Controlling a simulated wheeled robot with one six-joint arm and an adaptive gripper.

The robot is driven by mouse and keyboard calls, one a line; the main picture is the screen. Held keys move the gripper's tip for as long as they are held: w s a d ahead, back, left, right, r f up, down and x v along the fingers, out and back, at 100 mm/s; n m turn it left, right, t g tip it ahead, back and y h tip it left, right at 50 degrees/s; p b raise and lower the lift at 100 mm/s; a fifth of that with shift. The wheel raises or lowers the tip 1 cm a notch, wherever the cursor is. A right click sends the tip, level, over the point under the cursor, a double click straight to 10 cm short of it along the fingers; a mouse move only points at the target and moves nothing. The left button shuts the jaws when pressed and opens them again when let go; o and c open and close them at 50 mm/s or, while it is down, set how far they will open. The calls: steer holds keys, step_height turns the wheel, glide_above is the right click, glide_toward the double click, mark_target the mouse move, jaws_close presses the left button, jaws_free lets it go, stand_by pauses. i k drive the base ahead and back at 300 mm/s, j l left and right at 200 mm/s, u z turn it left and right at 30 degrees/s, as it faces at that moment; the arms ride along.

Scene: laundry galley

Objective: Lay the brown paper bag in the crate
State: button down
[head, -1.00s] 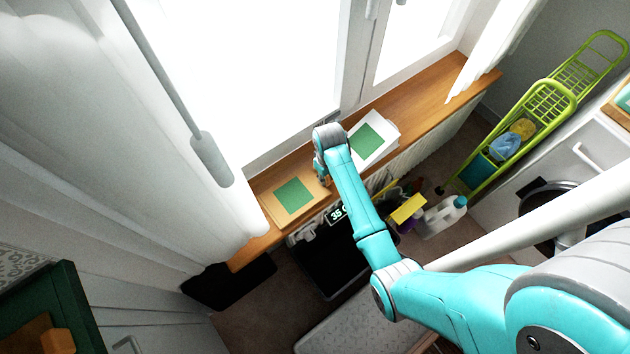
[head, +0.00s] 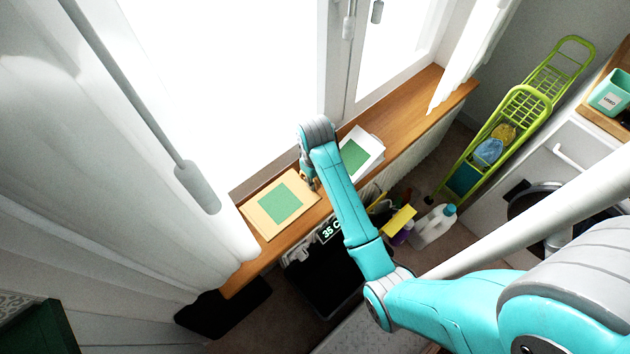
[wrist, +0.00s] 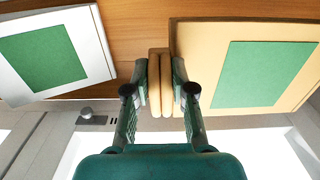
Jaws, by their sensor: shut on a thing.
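My gripper (wrist: 160,90) is shut on a tan, folded thing (wrist: 160,68), which looks like the brown paper bag. In the head view my wrist hides most of it, and only a small brown part (head: 311,183) shows. In the wrist view this tan thing (wrist: 198,60) is close on the right of the held bag. I cannot tell whether the bag touches it or the sill.
A white, tray-like thing with a green rectangle (head: 373,145) lies on the sill on my gripper's other side. The window is behind, and a white curtain (head: 215,235) hangs at the left. A black box with a display (head: 325,275) and bottles (head: 437,222) stand below.

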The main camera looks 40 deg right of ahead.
mark_target(333, 280)
steer(key=k, duration=1)
steer(key=i+l+u, duration=0.1)
steer(key=l+u, duration=0.3)
steer(key=l, duration=0.2)
steer(key=l+u, duration=0.35)
steer(key=l, duration=0.25)
steer(key=k+l+u, duration=0.1)
steer(key=l+u, duration=0.3)
steer(key=l, duration=0.2)
